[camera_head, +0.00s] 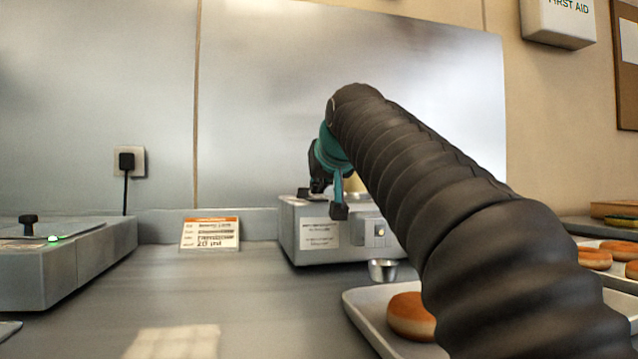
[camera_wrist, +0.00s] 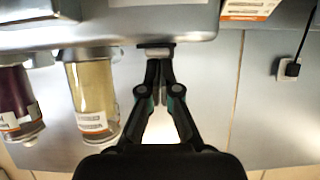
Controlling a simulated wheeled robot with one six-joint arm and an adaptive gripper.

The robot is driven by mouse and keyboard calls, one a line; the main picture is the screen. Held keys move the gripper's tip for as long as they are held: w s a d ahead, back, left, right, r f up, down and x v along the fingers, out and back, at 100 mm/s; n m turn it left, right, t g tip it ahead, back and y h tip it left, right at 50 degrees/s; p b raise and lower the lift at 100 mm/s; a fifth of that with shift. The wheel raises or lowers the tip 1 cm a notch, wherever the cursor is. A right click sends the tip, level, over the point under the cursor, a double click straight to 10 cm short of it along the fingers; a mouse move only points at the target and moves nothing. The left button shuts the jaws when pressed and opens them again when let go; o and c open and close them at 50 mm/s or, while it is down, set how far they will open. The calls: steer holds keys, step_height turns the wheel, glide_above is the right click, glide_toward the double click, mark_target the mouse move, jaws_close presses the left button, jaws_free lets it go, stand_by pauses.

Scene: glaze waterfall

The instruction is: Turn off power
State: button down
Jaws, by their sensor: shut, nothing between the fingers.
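A grey metal machine (camera_head: 318,240) with a printed label stands on the counter in the middle of the head view. A small round knob or button (camera_head: 380,231) shows on its front. In the wrist view, which is upside down, the machine's edge (camera_wrist: 190,30) is at the top. My gripper (camera_wrist: 157,52) is shut and empty. Its tips are at a dark bar on the machine's edge; I cannot tell if they touch. In the head view my gripper (camera_head: 318,186) is over the machine's top, partly hidden. A black plug (camera_head: 126,161) with a cord sits in the wall socket.
A grey unit (camera_head: 70,262) with a black knob and a lit green light stands at left. A yellow bottle (camera_wrist: 92,95) and a purple bottle (camera_wrist: 18,100) are near my gripper. A doughnut tray (camera_head: 368,318) lies at front right.

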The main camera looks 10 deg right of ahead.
steer(key=shift+r+p, duration=0.6)
steer(key=shift+r, duration=0.1)
steer(key=shift+s+r+p, duration=0.1)
steer(key=shift+r+p, duration=0.45)
steer(key=shift+r, duration=0.05)
steer(key=r+p, duration=0.3)
steer(key=shift+s+r, duration=0.1)
steer(key=shift+s, duration=0.15)
steer(key=s+b, duration=0.1)
steer(key=s, duration=0.9)
steer(key=shift+r, duration=0.1)
